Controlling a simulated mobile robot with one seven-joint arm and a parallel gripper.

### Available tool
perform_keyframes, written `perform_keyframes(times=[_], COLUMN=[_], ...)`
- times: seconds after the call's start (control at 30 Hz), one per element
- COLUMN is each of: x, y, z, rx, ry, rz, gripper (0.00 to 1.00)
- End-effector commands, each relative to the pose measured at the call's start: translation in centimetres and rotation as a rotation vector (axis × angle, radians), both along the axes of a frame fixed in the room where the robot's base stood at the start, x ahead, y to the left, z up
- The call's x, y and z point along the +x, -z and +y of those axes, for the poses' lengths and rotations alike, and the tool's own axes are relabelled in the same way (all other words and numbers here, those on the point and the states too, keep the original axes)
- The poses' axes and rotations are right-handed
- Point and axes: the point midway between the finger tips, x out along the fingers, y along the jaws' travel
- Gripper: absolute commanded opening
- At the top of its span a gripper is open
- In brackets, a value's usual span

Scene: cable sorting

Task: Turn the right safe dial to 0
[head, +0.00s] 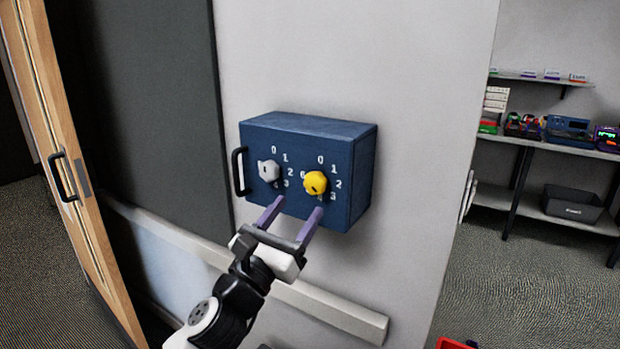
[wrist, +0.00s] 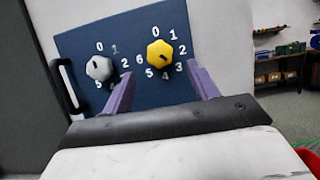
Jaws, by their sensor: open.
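The blue safe (head: 302,212) is mounted on the wall, with two dials on its front. The right dial is a yellow knob (head: 315,183), also in the wrist view (wrist: 160,54). Numbers ring it, with 0 at the top. The left dial is a grey knob (head: 269,171). My gripper (head: 299,206) is open and empty, its purple fingers reaching toward the safe's lower front. In the wrist view the fingers (wrist: 161,70) flank the yellow knob from below, apart from it.
A black handle (head: 240,171) stands out at the safe's left edge. A dark panel (head: 160,110) and a wooden door (head: 62,160) are further left. Shelves (head: 555,147) with devices and a black bin (head: 572,204) stand at the right. Bare wall surrounds the safe.

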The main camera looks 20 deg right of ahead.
Motion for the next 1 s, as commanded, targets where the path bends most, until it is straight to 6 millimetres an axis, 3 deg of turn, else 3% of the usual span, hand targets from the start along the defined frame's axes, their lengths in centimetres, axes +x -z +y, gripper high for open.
perform_keyframes(times=[0.03, 0.3, 0.77, 1.0], x=[0.5, 2.7, 3.5, 3.5], y=[-0.9, -2.2, -2.3, -2.3], z=[-0.8, -3.6, -4.5, -4.5], rx=[-0.002, -0.002, 0.0, -0.001], ry=[0.004, 0.002, 0.0, 0.0], rz=[0.002, 0.001, 0.0, -0.001], gripper=[0.59, 0.59, 0.59, 0.32])
